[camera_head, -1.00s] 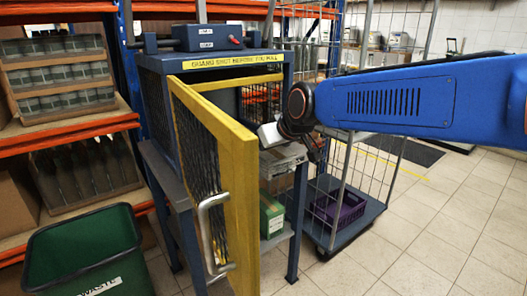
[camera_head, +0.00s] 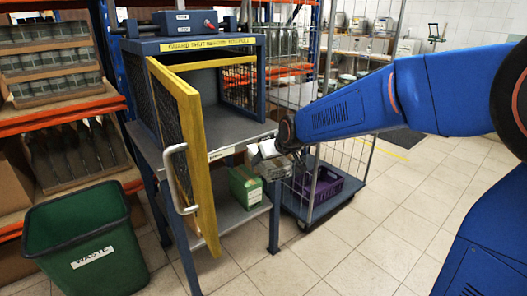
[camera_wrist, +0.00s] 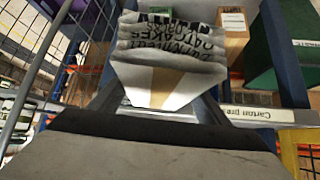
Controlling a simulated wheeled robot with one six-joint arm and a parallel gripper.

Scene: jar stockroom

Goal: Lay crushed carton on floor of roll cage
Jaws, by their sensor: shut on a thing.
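The crushed carton (camera_wrist: 168,55) is a flattened, creased grey-white pack with dark printing, partly upside down in the wrist view. My gripper (camera_wrist: 165,105) is shut on it. In the head view the carton (camera_head: 262,153) is small and partly hidden by my gripper (camera_head: 284,150), held in the air beside the press's right front corner. The roll cage (camera_head: 347,208) stands just right of the press, with wire sides and a blue base. A purple crate (camera_head: 325,187) sits on its floor. My arm hides part of the cage.
The carton press (camera_head: 210,45) has its yellow-framed guard door (camera_head: 190,130) swung open. A green waste bin (camera_head: 85,245) stands at left, near shelves of jars. The tiled floor at right is clear.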

